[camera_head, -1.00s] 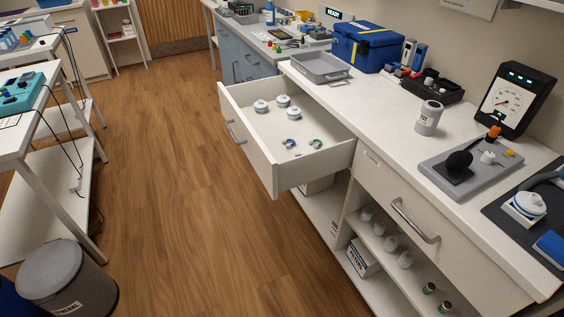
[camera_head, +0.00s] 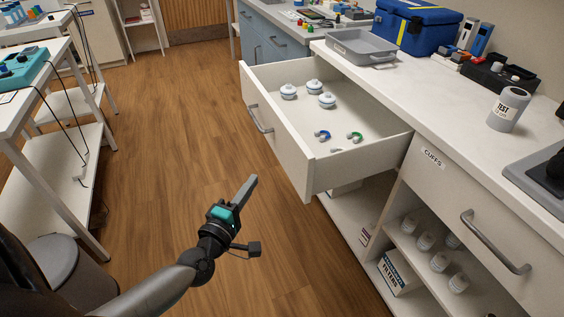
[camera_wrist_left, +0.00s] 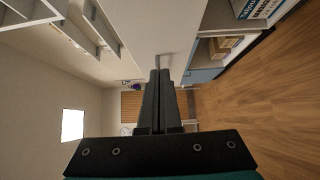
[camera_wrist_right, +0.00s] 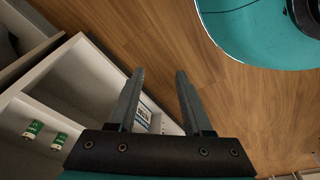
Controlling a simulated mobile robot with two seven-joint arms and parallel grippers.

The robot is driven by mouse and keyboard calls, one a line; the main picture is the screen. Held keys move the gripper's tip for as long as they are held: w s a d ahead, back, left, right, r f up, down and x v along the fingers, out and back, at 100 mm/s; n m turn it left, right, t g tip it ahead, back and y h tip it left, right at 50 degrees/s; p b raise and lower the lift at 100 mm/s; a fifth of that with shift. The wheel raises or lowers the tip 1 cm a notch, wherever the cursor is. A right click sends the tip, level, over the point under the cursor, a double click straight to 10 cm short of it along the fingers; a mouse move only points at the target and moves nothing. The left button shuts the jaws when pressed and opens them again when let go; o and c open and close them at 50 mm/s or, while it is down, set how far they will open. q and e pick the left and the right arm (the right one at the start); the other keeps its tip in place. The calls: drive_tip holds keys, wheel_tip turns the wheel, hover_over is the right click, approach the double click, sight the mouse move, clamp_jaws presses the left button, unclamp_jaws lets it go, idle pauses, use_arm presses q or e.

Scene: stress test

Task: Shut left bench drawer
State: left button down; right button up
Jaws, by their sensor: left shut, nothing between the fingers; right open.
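The left bench drawer (camera_head: 296,165) is pulled far out from the white bench in the head view. Its metal handle (camera_head: 258,119) is on the front panel, facing left. Several small white jars (camera_head: 314,87) and two small blue and green items (camera_head: 354,136) lie inside it. My left gripper (camera_head: 246,188) is over the floor, to the left of and in front of the drawer, apart from it. In the left wrist view its fingers (camera_wrist_left: 158,100) are together and empty. My right gripper (camera_wrist_right: 156,95) shows only in its wrist view, open and empty, with white shelves beyond it.
The bench top holds a grey tray (camera_head: 361,46), a blue case (camera_head: 417,25) and a grey canister (camera_head: 508,109). A second drawer with a handle (camera_head: 495,243) is shut at the right. A white cart (camera_head: 66,140) and a bin (camera_head: 70,275) stand at the left. Floor between is free.

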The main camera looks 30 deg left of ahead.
use_arm(q)
drive_tip(key=b, duration=0.1)
approach(285, 152)
drive_tip(key=w+a, duration=0.2)
drive_tip(key=a, duration=0.1)
drive_tip(key=w+d, duration=0.2)
drive_tip(key=w, duration=0.1)
drive_tip(key=shift+r, duration=0.25)
drive_tip(key=shift+w+d, duration=0.3)
drive_tip(key=shift+w, duration=0.05)
use_arm(e)
drive_tip(key=shift+w+a+r, duration=0.25)
drive_tip(key=shift+r, duration=0.3)
drive_tip(key=shift+w+a+r, duration=0.2)
drive_tip(key=shift+r, duration=0.35)
